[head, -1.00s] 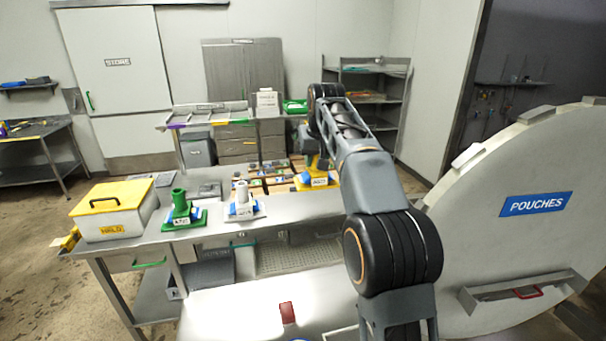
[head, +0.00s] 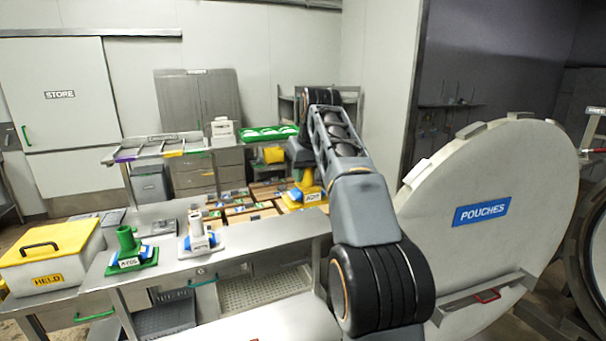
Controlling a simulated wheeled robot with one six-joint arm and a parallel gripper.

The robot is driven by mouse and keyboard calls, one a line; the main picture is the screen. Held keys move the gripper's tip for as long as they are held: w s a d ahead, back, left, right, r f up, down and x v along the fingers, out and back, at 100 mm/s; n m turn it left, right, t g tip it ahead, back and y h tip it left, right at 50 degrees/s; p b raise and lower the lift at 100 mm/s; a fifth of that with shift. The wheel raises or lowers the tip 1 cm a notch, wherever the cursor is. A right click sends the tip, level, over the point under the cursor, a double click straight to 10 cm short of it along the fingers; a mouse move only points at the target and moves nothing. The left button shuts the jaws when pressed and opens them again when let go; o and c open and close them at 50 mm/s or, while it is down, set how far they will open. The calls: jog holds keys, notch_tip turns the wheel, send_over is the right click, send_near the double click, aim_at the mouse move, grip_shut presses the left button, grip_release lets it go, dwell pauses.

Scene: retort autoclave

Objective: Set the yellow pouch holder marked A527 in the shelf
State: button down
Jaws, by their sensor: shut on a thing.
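The yellow pouch holder (head: 309,188) is near the middle of the head view, with a blue patch and a small white label too small to read surely. My gripper (head: 303,167) is shut on its upper part and partly hidden behind my arm. The holder appears to be held above the far right end of the steel table (head: 262,232); I cannot tell any gap exactly. A grey shelf unit (head: 289,106) stands at the back, largely hidden by my arm. I cannot tell whether it is the task's shelf.
A green holder (head: 127,243) and a white holder (head: 197,232) stand on the table, left of my arm. A yellow-lidded box (head: 45,245) marked HELD is at far left. A large round door (head: 490,215) marked POUCHES stands close on the right. Wooden pallets (head: 247,208) lie behind the table.

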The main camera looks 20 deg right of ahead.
jog(key=shift+r, duration=0.15)
notch_tip(320, 180, up, 3)
jog(key=p, duration=0.4)
jog(key=shift+r, duration=0.2)
